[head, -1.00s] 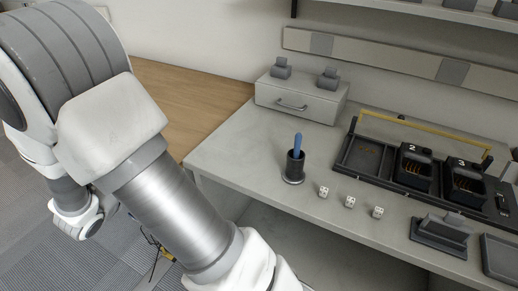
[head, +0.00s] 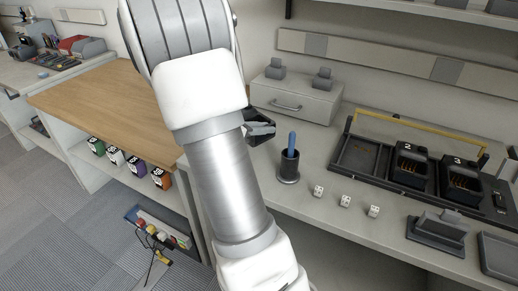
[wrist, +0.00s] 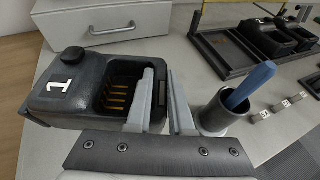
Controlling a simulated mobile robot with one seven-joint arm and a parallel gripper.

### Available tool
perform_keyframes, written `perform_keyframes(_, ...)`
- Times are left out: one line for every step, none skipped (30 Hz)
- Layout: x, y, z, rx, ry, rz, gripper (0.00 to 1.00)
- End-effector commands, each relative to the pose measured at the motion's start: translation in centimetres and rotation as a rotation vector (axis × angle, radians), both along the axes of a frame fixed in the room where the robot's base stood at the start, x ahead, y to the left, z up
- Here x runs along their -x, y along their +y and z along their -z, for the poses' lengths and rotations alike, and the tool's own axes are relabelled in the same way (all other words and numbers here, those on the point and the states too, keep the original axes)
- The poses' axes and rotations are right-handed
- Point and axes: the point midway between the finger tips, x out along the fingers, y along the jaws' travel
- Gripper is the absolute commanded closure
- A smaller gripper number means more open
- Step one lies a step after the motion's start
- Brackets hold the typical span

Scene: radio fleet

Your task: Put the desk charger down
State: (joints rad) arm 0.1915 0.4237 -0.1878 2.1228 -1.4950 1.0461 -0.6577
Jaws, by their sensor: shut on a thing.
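The desk charger marked 1 (wrist: 80,88) is a black block with a knob and an open pocket showing brass contacts. It fills the left of the wrist view. My gripper (wrist: 166,80) is shut on its right side wall, one finger in the pocket and one outside. In the head view my gripper (head: 262,130) and a dark bit of the charger show just right of my arm, which hides most of them. The charger is over the left part of the grey desk (head: 310,215), in front of the drawer box. I cannot tell if it touches the desk.
A dark cup (head: 289,167) with a blue-handled tool stands close right of the charger. A black tray (head: 368,158) holds chargers 2 (head: 411,168) and 3 (head: 462,182). The drawer box (head: 297,95) stands behind. A wooden counter (head: 105,105) is left.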

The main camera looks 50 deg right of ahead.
Motion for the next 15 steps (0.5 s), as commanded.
perform_keyframes(0.0,0.0,1.2,0.001,0.001,0.001,1.0)
perform_keyframes(0.0,0.0,1.5,0.001,0.001,0.0,1.0)
perform_keyframes(0.0,0.0,1.9,0.002,0.0,0.0,1.0)
perform_keyframes(0.0,0.0,2.0,0.002,-0.001,-0.001,1.0)
perform_keyframes(0.0,0.0,2.2,0.002,-0.002,0.0,1.0)
perform_keyframes(0.0,0.0,2.4,0.002,-0.002,0.0,1.0)
perform_keyframes(-0.1,0.0,2.6,0.002,-0.001,-0.001,1.0)
perform_keyframes(0.0,0.0,2.9,0.002,-0.001,-0.001,1.0)
perform_keyframes(0.0,0.0,3.4,0.001,0.0,-0.001,1.0)
perform_keyframes(0.0,0.0,3.9,0.001,0.0,-0.001,1.0)
perform_keyframes(-0.1,0.0,4.4,0.001,0.001,-0.001,1.0)
perform_keyframes(-0.1,0.0,5.0,0.001,0.0,-0.002,1.0)
perform_keyframes(-0.1,0.0,5.5,0.001,0.0,-0.002,1.0)
perform_keyframes(-0.1,0.0,5.8,0.001,0.0,-0.002,1.0)
perform_keyframes(-0.1,0.0,6.0,0.001,-0.001,-0.002,1.0)
